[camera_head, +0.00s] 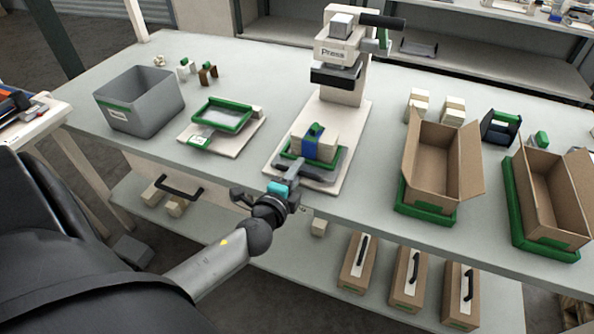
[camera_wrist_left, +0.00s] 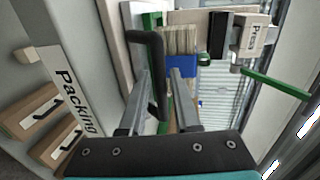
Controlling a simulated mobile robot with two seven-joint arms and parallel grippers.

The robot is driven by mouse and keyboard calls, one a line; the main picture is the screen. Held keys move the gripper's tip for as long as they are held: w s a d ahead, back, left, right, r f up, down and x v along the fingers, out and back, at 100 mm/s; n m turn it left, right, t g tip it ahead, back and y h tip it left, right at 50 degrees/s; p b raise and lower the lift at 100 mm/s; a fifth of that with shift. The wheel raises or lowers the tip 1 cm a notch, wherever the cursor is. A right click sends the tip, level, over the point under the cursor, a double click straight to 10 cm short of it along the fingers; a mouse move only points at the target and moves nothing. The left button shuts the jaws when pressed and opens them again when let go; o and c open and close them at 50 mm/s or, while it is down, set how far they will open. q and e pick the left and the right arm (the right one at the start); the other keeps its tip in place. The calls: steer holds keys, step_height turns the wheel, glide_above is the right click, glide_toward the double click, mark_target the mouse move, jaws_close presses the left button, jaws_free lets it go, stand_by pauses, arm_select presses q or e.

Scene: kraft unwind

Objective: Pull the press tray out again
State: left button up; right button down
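The press (camera_head: 345,55) stands at the back of a cream base board (camera_head: 347,115). Its press tray (camera_head: 287,154), green-edged with a dark grey handle (camera_head: 322,174), lies at the front of the board, clear of the press head. A pale stack with a blue band (camera_head: 322,147) and a green top piece sits on the tray. My left gripper (camera_head: 293,173) is at the tray's front edge. In the left wrist view its fingers (camera_wrist_left: 160,108) are apart, with the dark handle (camera_wrist_left: 157,60) between or just above them; contact is unclear. My right gripper is out of view.
A grey bin (camera_head: 145,105) and a green-rimmed tray on a board (camera_head: 222,116) stand left. Two open cartons (camera_head: 437,165) (camera_head: 545,200) in green trays stand right. A lower shelf (camera_head: 330,250) holds boxes under the table's front edge.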

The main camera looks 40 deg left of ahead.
arm_select(q)
steer(key=shift+o, duration=1.1)
steer(key=shift+s, duration=0.1)
steer(key=b+v, duration=0.1)
steer(key=v, duration=1.4)
steer(key=shift+b, duration=0.4)
steer(key=shift+r, duration=0.1)
